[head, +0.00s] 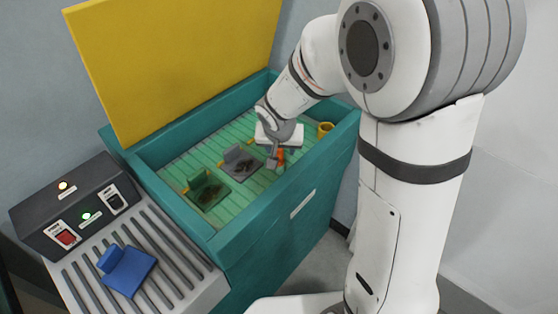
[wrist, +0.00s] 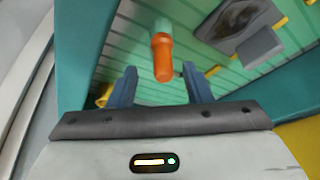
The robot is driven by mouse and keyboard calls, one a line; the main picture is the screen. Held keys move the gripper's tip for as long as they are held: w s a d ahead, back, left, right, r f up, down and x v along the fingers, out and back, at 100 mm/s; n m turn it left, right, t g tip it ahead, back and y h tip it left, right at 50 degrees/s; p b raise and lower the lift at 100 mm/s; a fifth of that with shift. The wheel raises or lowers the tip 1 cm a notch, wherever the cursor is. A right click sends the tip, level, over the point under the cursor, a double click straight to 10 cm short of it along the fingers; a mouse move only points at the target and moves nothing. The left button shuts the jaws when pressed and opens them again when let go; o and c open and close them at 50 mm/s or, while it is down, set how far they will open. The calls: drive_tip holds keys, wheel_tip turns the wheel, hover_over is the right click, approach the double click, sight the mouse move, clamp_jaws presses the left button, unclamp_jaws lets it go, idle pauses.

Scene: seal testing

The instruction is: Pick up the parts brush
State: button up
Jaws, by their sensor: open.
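The parts brush has an orange handle (wrist: 162,60) with a pale green part at its far end. In the wrist view its handle end lies between the two open fingers of my gripper (wrist: 161,76), with a gap on each side. In the head view, a small orange bit of the brush (head: 281,155) shows beside my gripper (head: 273,158), inside the teal tub (head: 232,243) near its front wall. Much of the brush is hidden there by my gripper.
A yellow cup (head: 325,129) stands at right. The yellow lid (head: 170,60) is raised. A blue part (head: 128,269) rests on the ribbed drainboard by a control box (head: 75,205).

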sight(280, 160)
drive_tip(key=shift+a+x, duration=0.1)
drive_tip(key=shift+x, duration=0.9)
drive_tip(key=shift+a+x, duration=0.15)
drive_tip(key=shift+x, duration=0.8)
drive_tip(key=shift+c, duration=0.4)
clamp_jaws()
